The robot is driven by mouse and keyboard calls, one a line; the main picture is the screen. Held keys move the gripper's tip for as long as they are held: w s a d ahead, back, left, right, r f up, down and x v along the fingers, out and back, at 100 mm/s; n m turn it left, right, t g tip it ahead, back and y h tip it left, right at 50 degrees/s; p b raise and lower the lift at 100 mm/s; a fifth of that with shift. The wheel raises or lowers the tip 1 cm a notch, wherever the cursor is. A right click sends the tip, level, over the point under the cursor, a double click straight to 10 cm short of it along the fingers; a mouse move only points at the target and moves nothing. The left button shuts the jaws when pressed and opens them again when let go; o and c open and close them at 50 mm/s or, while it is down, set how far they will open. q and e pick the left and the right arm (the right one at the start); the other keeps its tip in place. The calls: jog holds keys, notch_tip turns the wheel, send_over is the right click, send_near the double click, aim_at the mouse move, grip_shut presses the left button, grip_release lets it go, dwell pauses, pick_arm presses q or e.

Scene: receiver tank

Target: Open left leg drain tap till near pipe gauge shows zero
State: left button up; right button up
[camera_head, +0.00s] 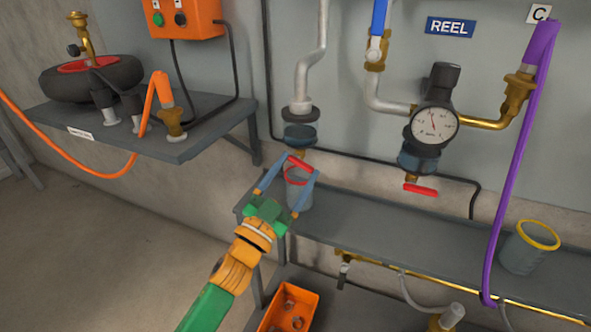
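The left leg drain tap has a red lever (300,163) under the blue fitting (300,135) of the left grey pipe. My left gripper (301,167) reaches up to it from below. Its two blue fingers are spread apart, one near each end of the lever; whether they touch it I cannot tell. A grey cup with a red rim (298,193) is below the tap, partly behind the gripper. The round gauge (434,125) is on the right pipe; its needle points up and slightly left, and its numbers are too small to read. My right gripper is out of view.
A second red tap lever (421,189) hangs below the gauge. A yellow-rimmed cup (526,248) stands on the grey shelf (400,235), near a hanging purple strap (517,150). An orange bin (290,308) is below. A side shelf (190,145) is at left.

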pick_arm(q)
jog(key=o, duration=0.4)
